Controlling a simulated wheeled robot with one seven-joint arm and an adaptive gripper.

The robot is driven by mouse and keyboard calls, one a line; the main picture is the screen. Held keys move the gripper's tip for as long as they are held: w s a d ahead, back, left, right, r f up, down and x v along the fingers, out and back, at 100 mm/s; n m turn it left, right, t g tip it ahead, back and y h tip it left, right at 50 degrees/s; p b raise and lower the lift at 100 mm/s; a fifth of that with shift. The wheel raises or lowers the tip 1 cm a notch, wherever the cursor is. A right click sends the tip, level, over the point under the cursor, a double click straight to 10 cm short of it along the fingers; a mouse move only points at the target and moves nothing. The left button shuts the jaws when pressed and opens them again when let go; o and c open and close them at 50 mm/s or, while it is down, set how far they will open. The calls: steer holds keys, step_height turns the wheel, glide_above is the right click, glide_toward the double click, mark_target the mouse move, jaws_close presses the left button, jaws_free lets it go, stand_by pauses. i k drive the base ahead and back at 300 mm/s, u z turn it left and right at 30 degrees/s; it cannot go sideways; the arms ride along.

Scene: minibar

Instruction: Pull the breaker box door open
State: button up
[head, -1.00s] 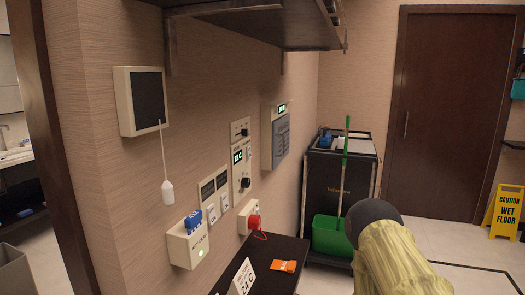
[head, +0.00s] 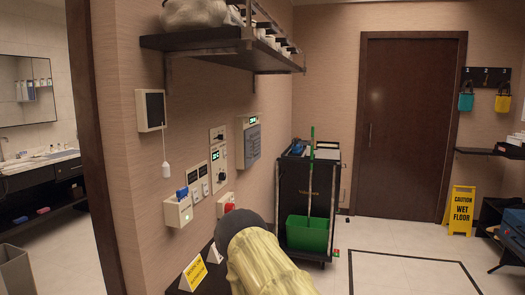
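A cream wall box (head: 241,138) with a lit green display and a grey front panel (head: 252,144) is on the left wall, near the far corner. It looks most like the breaker box, but I cannot read a label. The grey panel appears shut. My yellow-sleeved arm, with a dark rounded part, rises from the bottom middle, lower than the box and apart from it. My gripper is not visible, so its opening cannot be seen.
Left of the box are a dial panel (head: 218,160), switches, a card holder (head: 178,212) and a pull-cord box (head: 150,110). A shelf (head: 210,41) overhangs. A dark counter (head: 190,270) lies below.

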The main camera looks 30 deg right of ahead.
mark_target(253, 136)
steer(key=z, duration=0.75)
steer(key=i, duration=0.9)
steer(key=z, duration=0.15)
